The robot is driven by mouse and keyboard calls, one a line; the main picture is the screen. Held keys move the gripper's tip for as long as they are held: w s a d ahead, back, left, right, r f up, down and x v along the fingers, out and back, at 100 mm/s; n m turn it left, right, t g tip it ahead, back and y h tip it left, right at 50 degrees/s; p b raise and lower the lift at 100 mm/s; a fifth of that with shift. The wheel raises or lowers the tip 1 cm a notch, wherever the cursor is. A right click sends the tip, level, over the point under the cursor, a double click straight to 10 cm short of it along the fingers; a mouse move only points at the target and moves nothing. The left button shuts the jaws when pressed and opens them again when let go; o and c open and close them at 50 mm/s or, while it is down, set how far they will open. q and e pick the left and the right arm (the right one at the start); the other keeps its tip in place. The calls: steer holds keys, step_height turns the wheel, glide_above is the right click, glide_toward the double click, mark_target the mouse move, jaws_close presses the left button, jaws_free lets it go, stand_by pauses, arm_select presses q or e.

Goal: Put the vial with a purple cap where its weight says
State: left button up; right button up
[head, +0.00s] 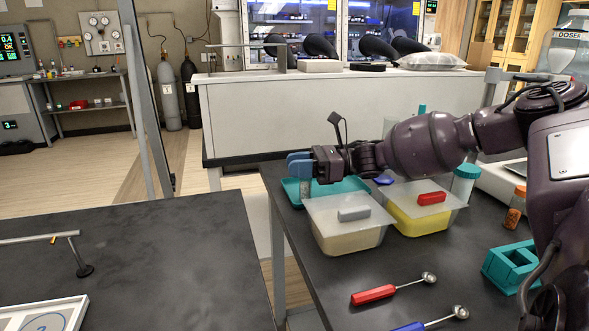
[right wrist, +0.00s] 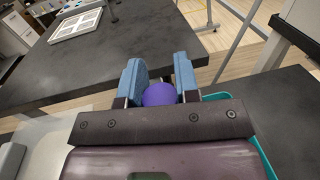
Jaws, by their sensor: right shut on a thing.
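My right gripper (head: 299,166) is shut on the vial with a purple cap. In the right wrist view the purple cap (right wrist: 159,94) sits between the blue fingers (right wrist: 157,84). In the head view the clear vial body (head: 305,188) hangs below the fingers, over or in front of the teal tray (head: 350,184); I cannot tell whether it touches the tray. The cap is hidden by the fingers there. A white framed board (head: 42,312) with a round, numbered place lies on the left table, partly cut off. My left gripper is not in view.
Lidded tubs with grey (head: 353,214) and red (head: 431,198) handles stand near the gripper. Red (head: 374,294) and blue (head: 410,327) spoons, a teal rack (head: 510,265) and an orange jar (head: 516,208) are nearer me. A gap separates the tables. The left table (head: 175,250) is mostly clear.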

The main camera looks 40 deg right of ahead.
steer(key=shift+s, duration=0.1)
steer(key=o, duration=1)
steer(key=shift+s+d+r, duration=0.15)
steer(key=shift+d, duration=0.1)
steer(key=p+v, duration=0.3)
steer(key=v, duration=0.2)
steer(key=shift+s+d+r, duration=0.2)
steer(key=shift+s, duration=0.05)
steer(key=shift+s+d+f, duration=0.1)
steer(key=shift+s+d, duration=0.1)
steer(key=shift+d, duration=0.15)
steer(key=shift+s+d+f, duration=0.15)
steer(key=shift+d+f, duration=0.05)
